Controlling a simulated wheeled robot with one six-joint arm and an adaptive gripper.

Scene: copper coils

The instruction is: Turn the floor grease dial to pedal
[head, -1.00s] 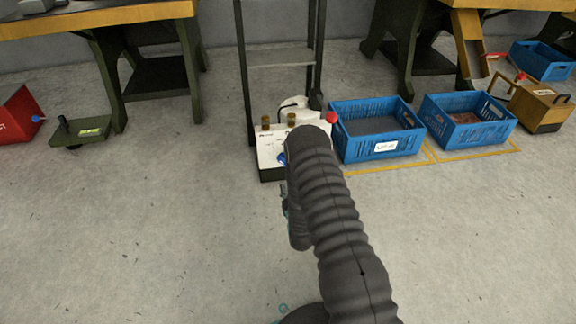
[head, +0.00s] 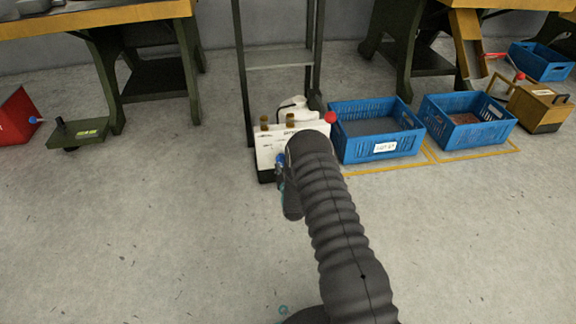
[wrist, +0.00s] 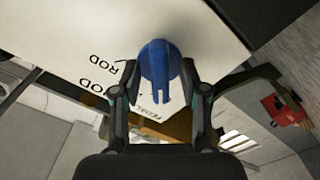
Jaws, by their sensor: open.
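The blue dial (wrist: 159,62) is mounted on the face of a white panel (wrist: 75,40). In the wrist view it lies between the two fingers of my gripper (wrist: 160,74), which is open with a finger on each side. Whether the fingers touch the dial is not clear. Black lettering reading "ROD" is upside down beside the dial, and a partly hidden word, apparently "PEDAL", is below it.
Two blue crates (head: 347,151) (head: 480,136) stand right of the panel inside yellow floor lines. A red knob (head: 330,117) sticks up at the box's right side. A dark rack (head: 243,75) rises behind. The floor at front left is clear.

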